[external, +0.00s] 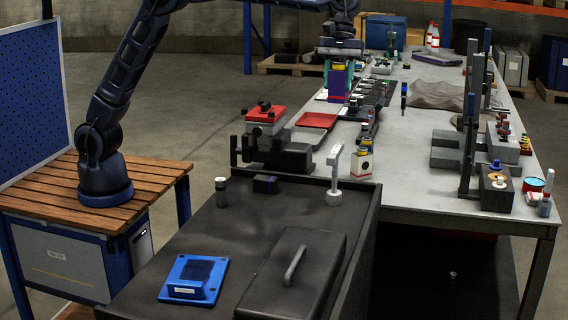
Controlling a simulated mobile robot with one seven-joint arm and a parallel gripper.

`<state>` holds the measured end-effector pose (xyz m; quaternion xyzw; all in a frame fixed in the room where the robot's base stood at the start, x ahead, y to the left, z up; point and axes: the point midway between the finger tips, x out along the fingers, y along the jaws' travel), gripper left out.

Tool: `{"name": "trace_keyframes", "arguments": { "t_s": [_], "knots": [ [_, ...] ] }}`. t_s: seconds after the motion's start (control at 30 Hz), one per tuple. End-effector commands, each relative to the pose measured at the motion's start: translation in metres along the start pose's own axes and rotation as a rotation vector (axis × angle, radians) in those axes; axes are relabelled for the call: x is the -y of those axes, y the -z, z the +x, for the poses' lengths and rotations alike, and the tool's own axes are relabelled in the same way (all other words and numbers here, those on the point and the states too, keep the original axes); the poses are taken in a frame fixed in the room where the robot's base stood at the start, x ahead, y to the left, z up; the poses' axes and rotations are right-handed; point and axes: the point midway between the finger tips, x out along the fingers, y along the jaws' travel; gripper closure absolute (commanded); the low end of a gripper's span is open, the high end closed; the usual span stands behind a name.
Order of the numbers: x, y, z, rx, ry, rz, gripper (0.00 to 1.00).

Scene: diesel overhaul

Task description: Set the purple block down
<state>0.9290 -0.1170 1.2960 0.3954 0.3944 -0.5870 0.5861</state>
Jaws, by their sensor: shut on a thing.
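The purple block (337,82) is upright at the far-left part of the long grey bench. A yellow patch shows just above its purple face. My gripper (338,68) points down over it, with teal fingers on either side, and is shut on the block. The block's lower end is at or just above a pale flat pad (321,97). I cannot tell whether it touches the pad.
Dark trays of small parts (372,92) lie close to the right of the block. A red tray (315,121) and a red-topped fixture (265,113) stand nearer the camera. Grey bench surface (405,150) is clear farther right. A blue case (385,32) stands behind.

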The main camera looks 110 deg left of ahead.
Motion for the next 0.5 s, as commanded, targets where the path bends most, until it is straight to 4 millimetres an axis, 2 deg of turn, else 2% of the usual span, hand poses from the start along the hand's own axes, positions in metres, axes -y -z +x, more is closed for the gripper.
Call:
{"name": "trace_keyframes", "arguments": {
  "t_s": [0.03, 0.2, 0.3, 0.5],
  "knots": [
    [0.007, -0.023, 0.008, 0.001, 0.002, 0.006, 0.98],
    [0.03, -0.08, 0.032, 0.003, 0.0, 0.005, 0.98],
    [0.042, -0.103, 0.043, 0.004, 0.0, 0.003, 0.98],
    [0.06, -0.136, 0.058, 0.007, 0.0, 0.001, 0.98]
  ]
}}
